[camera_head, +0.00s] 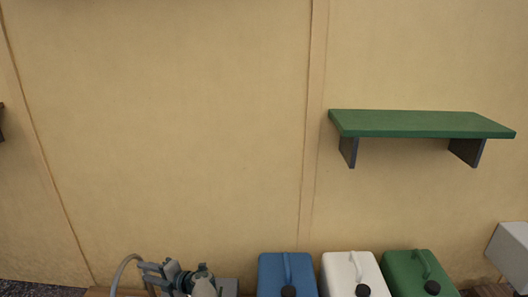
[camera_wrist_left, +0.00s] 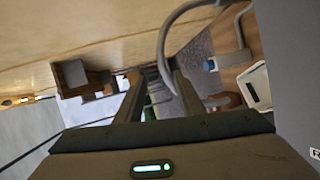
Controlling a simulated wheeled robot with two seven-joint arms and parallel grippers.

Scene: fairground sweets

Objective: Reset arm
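My left gripper (camera_head: 146,273) shows low at the left in the head view, its fingers pointing left beside a curved grey pipe (camera_head: 122,266). In the left wrist view its two fingers (camera_wrist_left: 157,80) stand apart, with no object held between them. The same kind of curved pipe (camera_wrist_left: 165,40) passes just beyond the fingers there. My right gripper is in neither view.
Blue (camera_head: 272,272), white (camera_head: 342,272) and green (camera_head: 405,268) canisters stand along the bottom. A green wall shelf (camera_head: 420,123) is empty at the right. A grey box (camera_head: 512,252) is at the right edge. The tan wall (camera_head: 180,130) is bare.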

